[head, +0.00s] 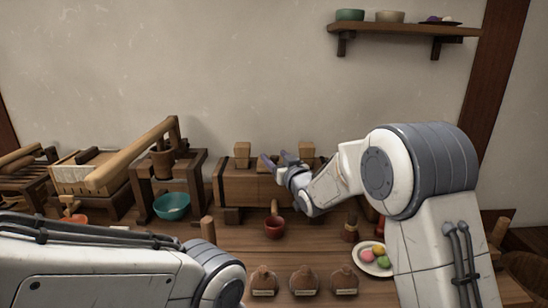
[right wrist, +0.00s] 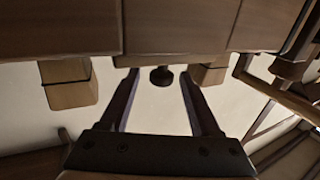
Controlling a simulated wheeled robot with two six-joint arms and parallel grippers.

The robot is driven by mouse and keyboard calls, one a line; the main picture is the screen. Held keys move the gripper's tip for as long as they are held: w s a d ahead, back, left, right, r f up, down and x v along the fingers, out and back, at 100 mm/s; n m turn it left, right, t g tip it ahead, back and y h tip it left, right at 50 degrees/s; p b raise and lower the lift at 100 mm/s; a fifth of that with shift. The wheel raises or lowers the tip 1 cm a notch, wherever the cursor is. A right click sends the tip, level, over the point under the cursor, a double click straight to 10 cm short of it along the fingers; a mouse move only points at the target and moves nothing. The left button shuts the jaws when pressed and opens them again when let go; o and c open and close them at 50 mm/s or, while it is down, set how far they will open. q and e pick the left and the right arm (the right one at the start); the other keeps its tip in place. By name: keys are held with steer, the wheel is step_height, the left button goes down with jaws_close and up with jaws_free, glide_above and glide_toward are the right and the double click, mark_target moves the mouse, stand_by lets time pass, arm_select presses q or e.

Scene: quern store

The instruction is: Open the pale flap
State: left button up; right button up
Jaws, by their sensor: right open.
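A wooden chest (head: 236,188) stands at the back middle of the table, with two pale blocks (head: 242,153) on its top. My right gripper (head: 277,161) is at the chest's upper front, its fingers open. In the right wrist view, my right gripper (right wrist: 158,80) has its two fingers apart, with a dark round knob (right wrist: 162,77) between or beyond the tips. The chest's panelled face (right wrist: 175,25) fills the top of that view. I cannot tell for certain which panel is the pale flap; no panel stands visibly open. My left gripper is out of view.
Several brown jars (head: 304,281) line the front, and a plate (head: 366,270) of coloured balls is at right. A teal bowl (head: 172,207) sits left, under a wooden lever (head: 135,155). A shelf (head: 400,30) hangs above.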

steer(key=shift+w+a, duration=0.25)
steer(key=shift+w, duration=0.15)
steer(key=shift+c, duration=0.2)
jaws_close()
stand_by(1.1)
